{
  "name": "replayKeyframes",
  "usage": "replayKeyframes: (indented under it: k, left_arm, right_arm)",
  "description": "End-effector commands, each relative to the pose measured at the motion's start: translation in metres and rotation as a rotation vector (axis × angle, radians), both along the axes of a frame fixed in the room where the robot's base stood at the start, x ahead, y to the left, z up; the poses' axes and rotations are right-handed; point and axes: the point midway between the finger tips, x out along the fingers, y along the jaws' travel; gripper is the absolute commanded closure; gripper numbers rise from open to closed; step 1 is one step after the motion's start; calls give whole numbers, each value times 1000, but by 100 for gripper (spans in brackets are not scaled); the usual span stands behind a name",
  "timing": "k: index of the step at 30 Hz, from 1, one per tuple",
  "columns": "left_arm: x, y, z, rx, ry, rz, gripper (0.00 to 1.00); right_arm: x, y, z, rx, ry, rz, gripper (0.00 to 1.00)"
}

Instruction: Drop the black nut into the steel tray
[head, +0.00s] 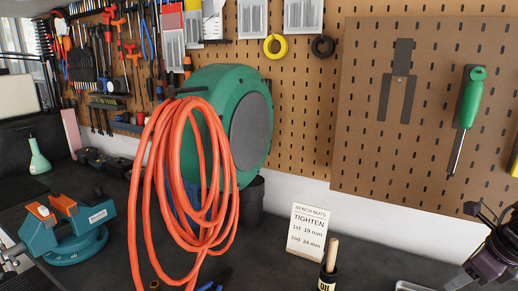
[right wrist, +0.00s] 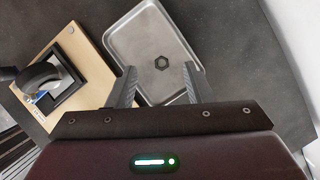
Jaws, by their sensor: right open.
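In the right wrist view the steel tray (right wrist: 126,40) lies ahead of my right gripper (right wrist: 160,70), with rounded corners and a raised rim. The black nut (right wrist: 161,57), a small dark hexagon with a hole, lies on the tray floor. My right gripper is open, its two grey fingers wide apart over the near end of the tray. The nut shows between the fingertips, touching neither. In the head view only a sliver of the tray (head: 412,287) shows at the bottom edge, beside my right gripper (head: 460,281); the nut is not visible there. My left gripper is out of view.
A wooden board (right wrist: 91,62) with a dark fixture lies left of the tray. The head view shows a black pot with a wooden handle (head: 331,256), a sign card (head: 306,230), a red hose coil (head: 170,150) and a teal vise (head: 66,235). Dark bench is bare right of the tray.

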Motion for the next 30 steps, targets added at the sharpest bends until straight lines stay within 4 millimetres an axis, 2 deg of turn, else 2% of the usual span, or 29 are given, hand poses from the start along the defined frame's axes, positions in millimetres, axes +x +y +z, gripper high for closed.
replayKeyframes:
  k: [12, 15, 30]
  left_arm:
    - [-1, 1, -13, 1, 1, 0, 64]
    - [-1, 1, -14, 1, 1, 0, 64]
    - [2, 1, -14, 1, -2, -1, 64]
  right_arm:
    - [-19, -12, 56, -3, -4, -1, 54]
    - [-22, -14, 65, -1, -3, -1, 54]
    - [-25, -15, 70, 1, -1, 0, 54]
